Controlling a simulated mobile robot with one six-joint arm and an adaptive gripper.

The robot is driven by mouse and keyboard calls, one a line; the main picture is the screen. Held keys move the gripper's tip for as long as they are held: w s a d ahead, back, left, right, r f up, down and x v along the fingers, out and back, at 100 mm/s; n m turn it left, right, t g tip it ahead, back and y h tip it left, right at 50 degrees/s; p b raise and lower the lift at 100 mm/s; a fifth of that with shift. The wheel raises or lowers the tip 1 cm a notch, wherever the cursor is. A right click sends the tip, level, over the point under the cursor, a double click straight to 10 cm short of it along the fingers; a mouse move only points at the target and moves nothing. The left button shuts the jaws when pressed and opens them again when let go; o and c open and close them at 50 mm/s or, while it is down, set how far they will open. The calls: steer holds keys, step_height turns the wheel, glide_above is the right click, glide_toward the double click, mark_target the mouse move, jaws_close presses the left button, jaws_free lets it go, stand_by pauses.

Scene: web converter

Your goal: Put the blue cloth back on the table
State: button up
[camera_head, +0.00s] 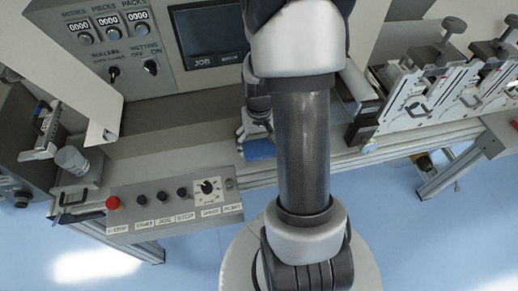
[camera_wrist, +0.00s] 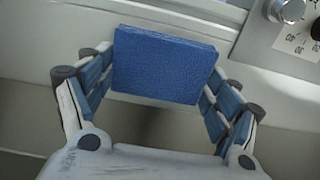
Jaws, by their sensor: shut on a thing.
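The blue cloth (camera_wrist: 163,66) is a flat, folded rectangular pad with a textured face, held between the two fingers in the wrist view. In the head view the cloth (camera_head: 259,149) shows as a small blue patch, partly hidden by my arm. My gripper (camera_wrist: 160,82) is shut on it, one finger at each side edge. In the head view my gripper (camera_head: 256,132) is over the front strip of the machine's table (camera_head: 160,158). I cannot tell whether the cloth touches the surface below.
A control box (camera_head: 175,205) with a red button, black buttons and a knob stands at the front left of the gripper. A panel with a screen (camera_head: 212,35) rises behind. Slitter-like metal units (camera_head: 420,95) stand to the right. A clear cup-like part (camera_head: 72,160) is at the left.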

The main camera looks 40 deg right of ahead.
steer(key=shift+f, duration=1.25)
steer(key=shift+f+b, duration=0.2)
steer(key=shift+b, duration=0.2)
steer(key=o, duration=1)
steer(key=shift+o, duration=0.2)
